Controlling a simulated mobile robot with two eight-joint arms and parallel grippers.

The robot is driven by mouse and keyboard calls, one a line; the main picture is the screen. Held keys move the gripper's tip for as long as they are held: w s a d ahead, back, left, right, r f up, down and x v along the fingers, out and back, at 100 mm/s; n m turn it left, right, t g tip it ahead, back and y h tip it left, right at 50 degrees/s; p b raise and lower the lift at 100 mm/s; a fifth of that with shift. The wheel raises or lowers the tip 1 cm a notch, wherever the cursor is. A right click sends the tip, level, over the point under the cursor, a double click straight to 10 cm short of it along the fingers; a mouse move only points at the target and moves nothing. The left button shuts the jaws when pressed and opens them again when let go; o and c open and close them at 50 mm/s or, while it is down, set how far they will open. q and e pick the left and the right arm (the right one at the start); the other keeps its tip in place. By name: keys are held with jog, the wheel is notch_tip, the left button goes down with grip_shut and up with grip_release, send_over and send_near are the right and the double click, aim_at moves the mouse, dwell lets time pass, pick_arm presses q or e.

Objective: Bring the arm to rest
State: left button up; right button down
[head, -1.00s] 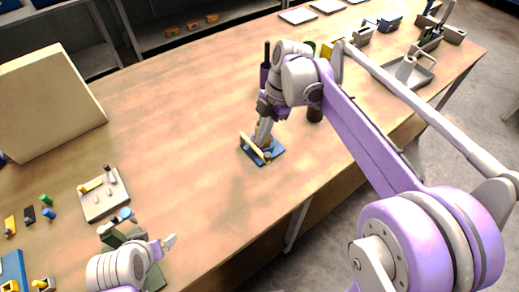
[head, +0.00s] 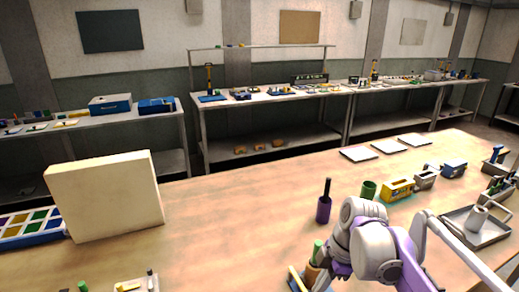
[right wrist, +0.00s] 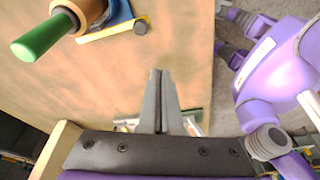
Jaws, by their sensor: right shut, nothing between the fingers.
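My right arm (head: 372,245) reaches over the wooden table from the lower right in the head view. In the right wrist view my right gripper (right wrist: 160,75) is shut with nothing between its fingers. A green-handled tool (right wrist: 45,35) with an orange-brown collar stands at a blue base with a yellow bar (right wrist: 112,30), up and left of the fingertips and apart from them. In the head view the green handle (head: 317,248) and yellow bar (head: 296,278) show just left of my right wrist, partly cut off. My left gripper is out of view.
A grey tray (head: 475,228) is at the right. A cream box (head: 105,195) stands at the left. The table's middle is bare.

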jog(key=s+d+f+m+t+h, duration=0.1)
jog(key=s+f+m+t, duration=0.2)
jog(key=s+f+m, duration=0.2)
jog(key=s+d+f+m+t+h, duration=0.1)
jog(key=s+f+m+t+h, duration=0.1)
jog(key=s+f+m, duration=0.3)
jog(key=s+m, duration=0.4)
jog(key=m, duration=0.3)
jog(key=shift+s+f+m+t, duration=0.2)
jog(key=shift+m+t, duration=0.2)
jog(key=shift+d, duration=0.1)
